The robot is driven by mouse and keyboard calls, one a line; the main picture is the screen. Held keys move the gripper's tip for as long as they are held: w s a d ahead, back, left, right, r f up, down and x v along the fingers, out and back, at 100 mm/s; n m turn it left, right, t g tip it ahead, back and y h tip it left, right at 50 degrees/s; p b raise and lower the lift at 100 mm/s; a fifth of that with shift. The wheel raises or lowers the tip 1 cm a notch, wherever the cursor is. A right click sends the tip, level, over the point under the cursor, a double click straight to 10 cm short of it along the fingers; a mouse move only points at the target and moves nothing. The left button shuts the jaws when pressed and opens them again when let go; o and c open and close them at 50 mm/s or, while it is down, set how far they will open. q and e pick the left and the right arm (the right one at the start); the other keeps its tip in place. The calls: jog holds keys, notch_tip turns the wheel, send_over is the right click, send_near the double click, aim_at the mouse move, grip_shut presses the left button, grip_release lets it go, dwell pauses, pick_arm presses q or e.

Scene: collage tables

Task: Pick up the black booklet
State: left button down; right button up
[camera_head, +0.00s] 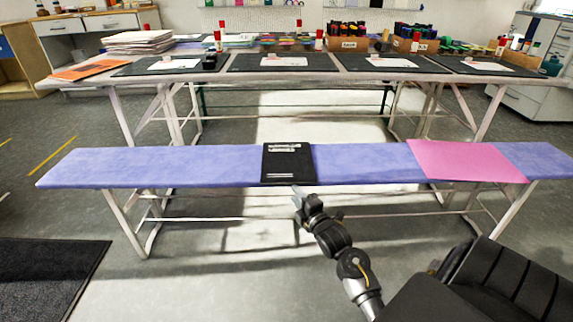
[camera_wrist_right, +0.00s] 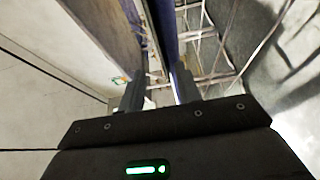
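The black booklet (camera_head: 288,163) lies flat on the blue bench (camera_head: 200,168), near its middle, with white print on its cover. Its near edge is at about the bench's front edge. My right gripper (camera_head: 297,191) is just in front of that near edge. In the right wrist view the two fingers of the right gripper (camera_wrist_right: 159,88) stand apart, with the narrow blue bench (camera_wrist_right: 166,32) seen nearly edge-on beyond them. I cannot tell whether the booklet's edge is between the fingers. My left gripper is not in view.
A pink sheet (camera_head: 465,161) lies on the bench to the right. The bench is bare left of the booklet. Behind stands a long table (camera_head: 225,76) with black mats, papers, boxes and bottles. A dark floor mat (camera_head: 45,275) lies at lower left.

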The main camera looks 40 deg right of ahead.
aim_at(287, 184)
jog(key=w+b, duration=0.1)
jog(key=w, duration=0.1)
jog(key=w+d+b, duration=0.1)
jog(key=w, duration=0.2)
grip_shut()
dwell(0.3)
